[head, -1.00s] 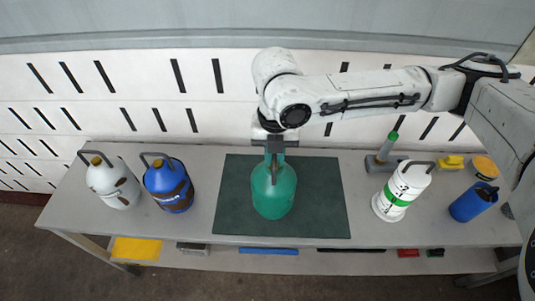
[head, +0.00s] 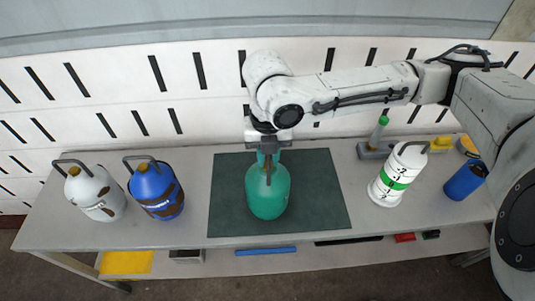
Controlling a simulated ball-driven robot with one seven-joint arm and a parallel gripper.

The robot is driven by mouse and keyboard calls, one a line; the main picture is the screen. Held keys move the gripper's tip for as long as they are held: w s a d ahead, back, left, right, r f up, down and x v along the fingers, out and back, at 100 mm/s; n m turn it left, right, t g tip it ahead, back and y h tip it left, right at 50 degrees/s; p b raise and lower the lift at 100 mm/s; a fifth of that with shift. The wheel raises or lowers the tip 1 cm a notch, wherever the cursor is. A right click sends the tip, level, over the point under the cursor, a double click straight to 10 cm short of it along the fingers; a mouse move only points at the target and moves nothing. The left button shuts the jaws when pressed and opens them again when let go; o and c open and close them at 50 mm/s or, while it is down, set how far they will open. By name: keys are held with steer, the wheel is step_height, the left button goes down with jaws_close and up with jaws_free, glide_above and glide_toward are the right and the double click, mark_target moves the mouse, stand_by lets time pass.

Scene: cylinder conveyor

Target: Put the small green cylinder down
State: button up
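The small green cylinder (head: 268,193) is upright on or just over the dark green mat (head: 320,208) in the middle of the table; I cannot tell whether its base touches. My gripper (head: 268,152) is at its top, pointing down, around the handle area. The fingers are partly hidden against the cylinder's top, and the grip on the handle looks closed.
A white cylinder (head: 93,193) and a blue cylinder (head: 157,190) stand at the left. A white cylinder with a green band (head: 397,178), a blue canister (head: 464,181) and a grey tool with a green handle (head: 378,137) are at the right. A slotted wall (head: 200,125) is behind.

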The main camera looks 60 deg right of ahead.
steer(key=o, duration=0.3)
